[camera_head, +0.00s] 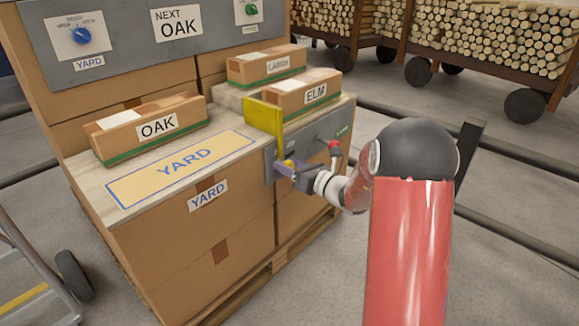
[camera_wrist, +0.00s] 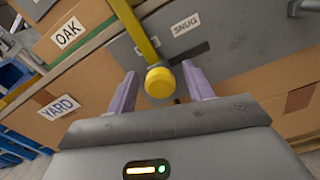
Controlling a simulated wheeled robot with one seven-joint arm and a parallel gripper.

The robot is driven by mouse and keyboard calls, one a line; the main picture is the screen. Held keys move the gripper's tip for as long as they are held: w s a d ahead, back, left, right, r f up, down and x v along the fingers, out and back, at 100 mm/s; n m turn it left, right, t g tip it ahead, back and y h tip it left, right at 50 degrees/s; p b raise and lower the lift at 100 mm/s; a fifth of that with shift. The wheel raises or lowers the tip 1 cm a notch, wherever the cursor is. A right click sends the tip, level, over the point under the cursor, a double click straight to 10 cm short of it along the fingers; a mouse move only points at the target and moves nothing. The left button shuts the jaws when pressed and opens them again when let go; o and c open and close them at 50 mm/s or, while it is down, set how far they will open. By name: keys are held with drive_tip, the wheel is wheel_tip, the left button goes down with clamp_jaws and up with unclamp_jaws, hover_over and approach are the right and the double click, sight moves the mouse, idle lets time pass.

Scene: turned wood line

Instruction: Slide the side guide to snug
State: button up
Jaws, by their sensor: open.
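The yellow side guide (camera_head: 264,118) stands upright on the bench top, beside the ELM box (camera_head: 306,92). Its bar (camera_wrist: 137,30) runs down to a round yellow knob (camera_wrist: 160,82) in the wrist view. My gripper (camera_head: 285,170) is at the bench's front face. Its two purple fingers (camera_wrist: 158,88) stand apart, one on each side of the knob; I see gaps between them and the knob. A SNUG label (camera_wrist: 186,26) is on the grey panel, right of the bar in the wrist view.
An OAK box (camera_head: 150,130) lies left of the guide, behind the YARD pad (camera_head: 180,168). A third box (camera_head: 266,65) lies behind the ELM box. A red-knobbed lever (camera_head: 334,147) sticks out close to my gripper. A hand truck (camera_head: 45,265) stands at lower left.

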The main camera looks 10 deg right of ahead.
drive_tip(key=shift+w+a, duration=0.1)
drive_tip(key=shift+w, duration=0.05)
clamp_jaws()
drive_tip(key=shift+w+d+r+p, duration=0.1)
drive_tip(key=shift+w+d+p, duration=0.05)
drive_tip(key=shift+w+d, duration=0.5)
drive_tip(key=shift+w+d+f+p, duration=0.1)
drive_tip(key=shift+w+d, duration=0.3)
drive_tip(key=shift+d, duration=0.45)
drive_tip(key=shift+w+d+r+p, duration=0.1)
drive_tip(key=shift+w+d+p, duration=0.05)
drive_tip(key=shift+w+d, duration=0.5)
unclamp_jaws()
drive_tip(key=shift+s+d, duration=0.1)
drive_tip(key=shift+d, duration=0.05)
drive_tip(key=v, duration=0.7)
drive_tip(key=shift+s+d+p, duration=0.25)
drive_tip(key=shift+s+p, duration=0.05)
